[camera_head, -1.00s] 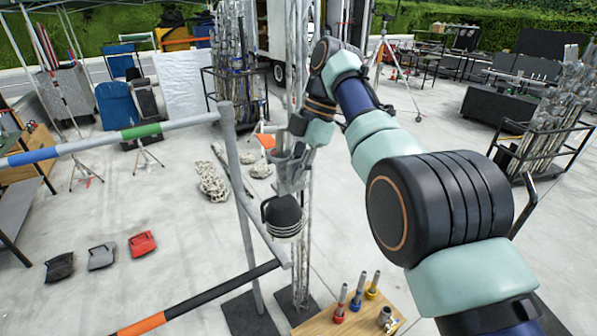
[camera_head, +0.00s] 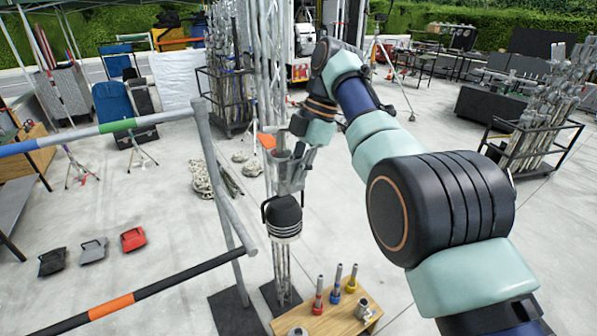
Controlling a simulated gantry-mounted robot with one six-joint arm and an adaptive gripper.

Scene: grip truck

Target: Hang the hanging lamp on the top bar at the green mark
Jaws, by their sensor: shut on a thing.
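My gripper (camera_head: 290,178) is shut on the hanging lamp (camera_head: 284,217), a black dome with pale rings around its lower part. The lamp hangs below the fingers, upright and in the air. Exactly where the fingers grip it is too small to tell. The top bar (camera_head: 163,117) is a grey tube at the left with a green mark (camera_head: 118,125) and a blue band farther left. The lamp is to the right of the bar's end post in the picture, apart from the green mark.
A lower black bar (camera_head: 180,283) with an orange band runs below the top bar. A grey post (camera_head: 222,180) joins the bars at the right. A wooden table (camera_head: 335,322) with several coloured fittings stands at the bottom. Black, grey and red items (camera_head: 133,239) lie on the floor.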

